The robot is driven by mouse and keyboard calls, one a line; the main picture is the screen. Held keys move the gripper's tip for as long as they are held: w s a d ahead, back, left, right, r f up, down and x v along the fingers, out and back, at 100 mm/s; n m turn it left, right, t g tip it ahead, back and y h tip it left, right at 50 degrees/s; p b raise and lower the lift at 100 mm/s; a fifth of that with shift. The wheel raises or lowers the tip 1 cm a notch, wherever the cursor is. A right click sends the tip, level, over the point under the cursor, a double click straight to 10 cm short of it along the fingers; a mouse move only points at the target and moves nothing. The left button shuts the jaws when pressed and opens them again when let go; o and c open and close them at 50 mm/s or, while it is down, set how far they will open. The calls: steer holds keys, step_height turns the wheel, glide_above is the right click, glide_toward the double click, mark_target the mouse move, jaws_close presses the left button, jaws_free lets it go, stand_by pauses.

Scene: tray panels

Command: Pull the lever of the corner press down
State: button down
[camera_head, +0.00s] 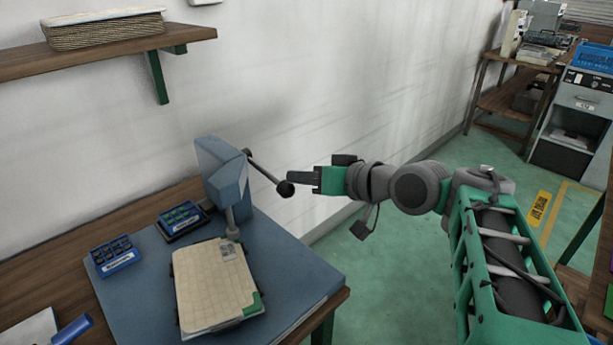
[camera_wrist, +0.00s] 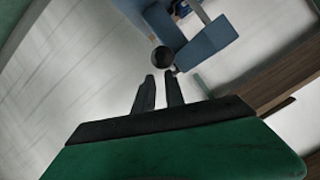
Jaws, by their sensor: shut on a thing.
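The corner press (camera_head: 222,180) is a blue-grey block with a ram at its foot, on the table's back right corner. Its dark lever (camera_head: 263,169) slopes down to the right and ends in a round black knob (camera_head: 285,189). My gripper (camera_head: 291,180) reaches in from the right, level with the knob, its fingers shut on the lever's knob. In the wrist view the knob (camera_wrist: 162,59) shows at the fingertips (camera_wrist: 160,76), and the press body (camera_wrist: 207,42) is beyond it. The exact contact is hard to see.
A blue mat (camera_head: 290,275) holds a notebook (camera_head: 213,285). Two small blue boxes (camera_head: 115,255) (camera_head: 182,218) stand at its left. The wall (camera_head: 300,80) is close behind the press. A wooden shelf (camera_head: 110,52) with a basket hangs at upper left. Open green floor lies right of the table.

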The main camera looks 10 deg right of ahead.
steer(key=shift+s+a+f+g, duration=0.1)
steer(key=shift+s+f+g, duration=0.05)
steer(key=shift+f, duration=0.45)
steer(key=shift+s+a+f+g, duration=0.1)
steer(key=shift+s+f+g, duration=0.1)
steer(key=shift+f, duration=0.45)
steer(key=shift+s+a+f+g, duration=0.1)
steer(key=shift+f+g, duration=0.05)
steer(key=shift+f, duration=0.45)
step_height(320, 180, up, 7)
steer(key=w+d+p, duration=0.2)
steer(key=p, duration=0.2)
steer(key=s+d+r+t+p, duration=0.1)
steer(key=s+d+r+p, duration=0.1)
steer(key=s+d+p, duration=0.4)
steer(key=shift+s+d+r+p, duration=0.2)
steer(key=shift+s+d+p, duration=0.05)
steer(key=shift+s+p, duration=0.55)
steer(key=shift+a, duration=0.1)
